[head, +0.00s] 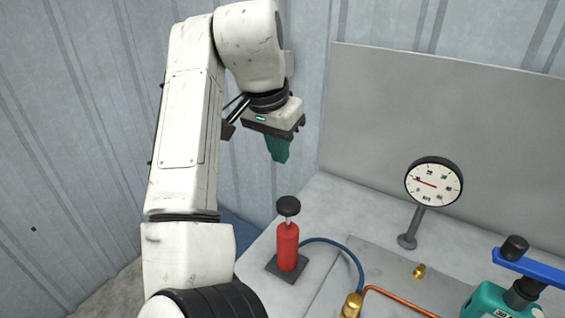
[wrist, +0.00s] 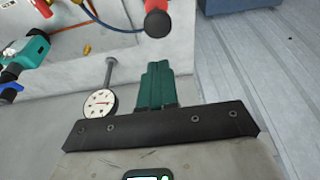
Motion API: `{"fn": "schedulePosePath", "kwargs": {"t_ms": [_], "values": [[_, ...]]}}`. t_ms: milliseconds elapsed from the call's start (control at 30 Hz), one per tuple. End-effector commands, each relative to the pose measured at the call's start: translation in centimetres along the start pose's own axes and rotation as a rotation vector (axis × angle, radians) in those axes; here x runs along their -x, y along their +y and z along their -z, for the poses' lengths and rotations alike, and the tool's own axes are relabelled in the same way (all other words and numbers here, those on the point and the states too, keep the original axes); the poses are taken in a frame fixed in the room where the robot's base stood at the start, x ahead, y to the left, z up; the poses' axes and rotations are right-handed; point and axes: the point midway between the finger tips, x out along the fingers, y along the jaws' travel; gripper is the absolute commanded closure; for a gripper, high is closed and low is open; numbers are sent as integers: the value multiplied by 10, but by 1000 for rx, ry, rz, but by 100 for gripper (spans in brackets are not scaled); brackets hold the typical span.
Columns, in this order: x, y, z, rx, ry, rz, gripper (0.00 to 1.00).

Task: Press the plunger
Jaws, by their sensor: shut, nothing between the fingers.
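The plunger is a black round knob (head: 288,206) on a short thin rod, standing up out of an upright red cylinder (head: 288,247) on a dark square base. A bit of rod shows between knob and cylinder. In the wrist view the black knob (wrist: 158,23) is at the top, just beyond the fingertips. My gripper (head: 280,158) has teal fingers pointing down, closed together and empty. It hangs above the knob with a clear gap. The closed fingers also show in the wrist view (wrist: 158,66).
A round dial gauge (head: 433,184) stands on a post to the right. A blue hose (head: 345,251) curves from the cylinder to a brass fitting (head: 352,305). A teal device with a blue lever (head: 532,267) stands at lower right. A grey panel (head: 460,110) rises behind the bench.

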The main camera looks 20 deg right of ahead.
Motion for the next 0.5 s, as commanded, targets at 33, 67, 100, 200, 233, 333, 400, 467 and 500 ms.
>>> {"fn": "schedulePosePath", "kwargs": {"t_ms": [33, 67, 100, 200, 233, 333, 400, 467, 500], "values": [[-10, 1, 0, 0, 0, -5, 100], [-15, 2, 0, 0, 0, -6, 100], [-23, 1, 0, 0, 1, -6, 100], [-43, 2, 0, 0, 1, -7, 100], [-49, 2, 0, -1, 2, -6, 100], [-68, 2, 0, 0, 0, -6, 100], [-80, 1, 0, 2, -2, -4, 100], [-89, 1, -1, 1, -1, -3, 100], [-95, 0, -4, 1, -2, -3, 100]]}}
